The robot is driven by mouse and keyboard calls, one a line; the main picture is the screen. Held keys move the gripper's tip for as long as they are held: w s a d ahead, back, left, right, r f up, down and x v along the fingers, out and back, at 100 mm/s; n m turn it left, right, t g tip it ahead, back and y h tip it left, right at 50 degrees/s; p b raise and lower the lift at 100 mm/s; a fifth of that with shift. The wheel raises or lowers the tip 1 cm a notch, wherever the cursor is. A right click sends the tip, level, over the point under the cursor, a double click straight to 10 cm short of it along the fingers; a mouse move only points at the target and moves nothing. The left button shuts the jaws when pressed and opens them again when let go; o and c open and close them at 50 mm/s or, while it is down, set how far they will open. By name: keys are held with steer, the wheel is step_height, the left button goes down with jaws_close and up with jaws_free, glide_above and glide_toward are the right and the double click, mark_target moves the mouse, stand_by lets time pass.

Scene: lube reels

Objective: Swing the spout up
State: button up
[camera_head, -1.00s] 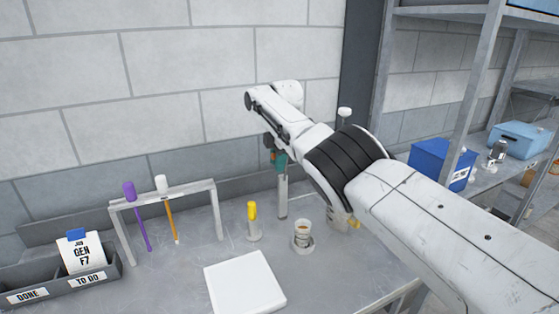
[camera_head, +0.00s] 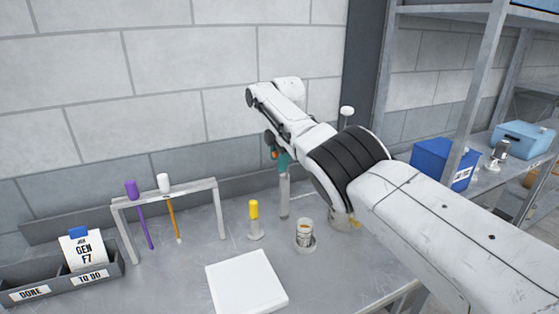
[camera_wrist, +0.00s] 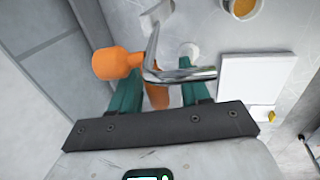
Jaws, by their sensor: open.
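My gripper (camera_wrist: 161,66) points down over the bench with its two teal fingers apart. It also shows small in the head view (camera_head: 280,160), above a grey upright post (camera_head: 284,197). In the wrist view a bent chrome tube (camera_wrist: 180,75), which looks like the spout, crosses in front of the fingers. An orange knob-like end (camera_wrist: 117,63) lies left of it, and an orange part (camera_wrist: 158,97) shows between the fingers. I cannot tell whether the fingers touch either. The spout is too small to make out in the head view.
A cup (camera_head: 305,233) and a yellow-topped holder (camera_head: 254,218) stand near the post. A white pad (camera_head: 246,283) lies in front. A grey rack (camera_head: 220,208) with purple and orange tools and a card tray (camera_head: 110,270) are left. The wall is close behind.

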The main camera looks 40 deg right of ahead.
steer(key=shift+v, duration=0.95)
steer(key=b+v, duration=0.2)
steer(key=v, duration=0.6)
